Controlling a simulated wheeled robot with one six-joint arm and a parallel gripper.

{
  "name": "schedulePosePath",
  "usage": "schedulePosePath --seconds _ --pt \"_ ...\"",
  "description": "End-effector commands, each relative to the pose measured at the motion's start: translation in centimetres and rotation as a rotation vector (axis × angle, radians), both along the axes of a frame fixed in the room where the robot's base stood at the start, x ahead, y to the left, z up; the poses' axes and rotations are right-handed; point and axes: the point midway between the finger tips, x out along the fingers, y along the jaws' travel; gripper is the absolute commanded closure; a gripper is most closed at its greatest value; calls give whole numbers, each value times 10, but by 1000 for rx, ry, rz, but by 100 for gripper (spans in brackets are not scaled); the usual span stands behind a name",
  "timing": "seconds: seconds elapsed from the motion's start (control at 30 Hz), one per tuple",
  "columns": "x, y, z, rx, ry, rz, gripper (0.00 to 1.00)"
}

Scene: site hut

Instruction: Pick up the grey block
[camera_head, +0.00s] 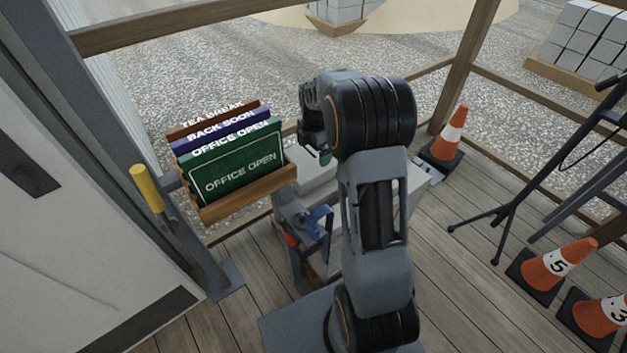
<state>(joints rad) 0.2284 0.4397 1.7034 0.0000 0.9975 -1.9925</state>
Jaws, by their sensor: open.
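A pale grey block-like shape (316,176) shows low behind my arm, to the right of the sign rack. My arm covers much of it, so I cannot tell whether it is one block or the top of a bench. My gripper (312,118) is at the far end of the arm, above and just beyond this shape, and partly hidden by my wrist. It is open, and I see nothing held in it. I cannot tell how far it is from the grey shape.
A wooden rack (248,192) of signs stands left, beside a yellow-topped post (146,188). A cone (449,136) stands behind right; more cones (557,262) and a black stand (508,212) are right. Block stacks (583,38) lie outside the railing. Floorboards are clear right of my arm.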

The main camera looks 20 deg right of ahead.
Motion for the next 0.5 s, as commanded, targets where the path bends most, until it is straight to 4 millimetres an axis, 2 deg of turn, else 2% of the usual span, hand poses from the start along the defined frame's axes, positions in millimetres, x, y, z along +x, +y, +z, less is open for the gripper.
schedulePosePath --seconds 0.03,0.2,0.33,0.5 --pt "-1 0 -14 1 5 2 0" --pt "-1 0 -43 0 3 1 0" --pt "0 0 -58 1 2 1 0" --pt "-1 0 -66 1 2 0 0"
